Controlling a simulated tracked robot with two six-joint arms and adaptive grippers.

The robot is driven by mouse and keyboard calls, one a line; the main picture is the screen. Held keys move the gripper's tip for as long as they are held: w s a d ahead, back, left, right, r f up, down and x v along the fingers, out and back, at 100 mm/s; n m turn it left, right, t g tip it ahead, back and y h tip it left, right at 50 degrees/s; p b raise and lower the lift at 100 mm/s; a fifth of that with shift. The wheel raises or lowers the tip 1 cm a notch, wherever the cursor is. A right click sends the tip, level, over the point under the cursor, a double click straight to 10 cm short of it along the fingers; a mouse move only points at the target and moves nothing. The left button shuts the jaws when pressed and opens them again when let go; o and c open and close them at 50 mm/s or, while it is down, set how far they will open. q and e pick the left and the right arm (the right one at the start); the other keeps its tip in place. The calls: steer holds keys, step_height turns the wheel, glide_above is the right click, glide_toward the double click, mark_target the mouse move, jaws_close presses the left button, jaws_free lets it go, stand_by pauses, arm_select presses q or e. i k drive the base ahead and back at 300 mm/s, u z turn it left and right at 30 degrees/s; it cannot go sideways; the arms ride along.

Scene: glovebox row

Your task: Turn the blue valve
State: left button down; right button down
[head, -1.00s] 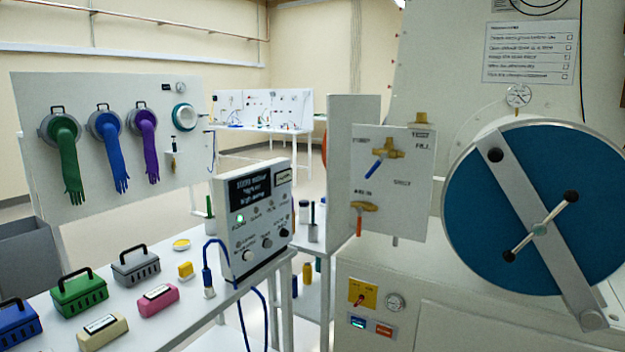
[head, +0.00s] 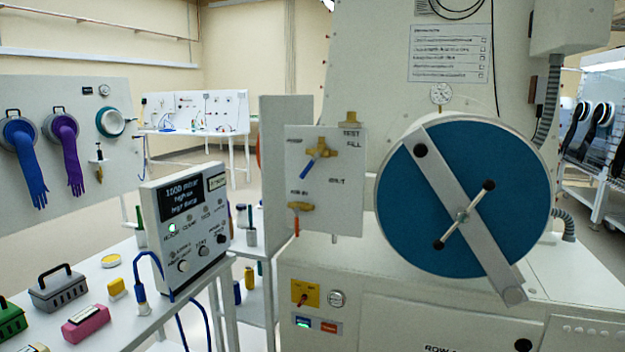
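The valve with the blue lever (head: 311,166) sits on a white panel (head: 345,205) in the middle of the head view. Its body is brass, and the blue handle slants down to the left. A second brass valve with an orange lever (head: 297,226) is below it, its handle pointing down. Neither of my grippers shows in the head view.
A large blue round door (head: 400,210) with a grey bar and a cross handle is right of the panel. A white tester box (head: 185,222) stands on the table at left, with a blue hose (head: 140,275). A grey carrier (head: 58,290) and a pink block (head: 86,324) lie there.

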mark_target(318, 154)
steer(key=i, duration=0.9)
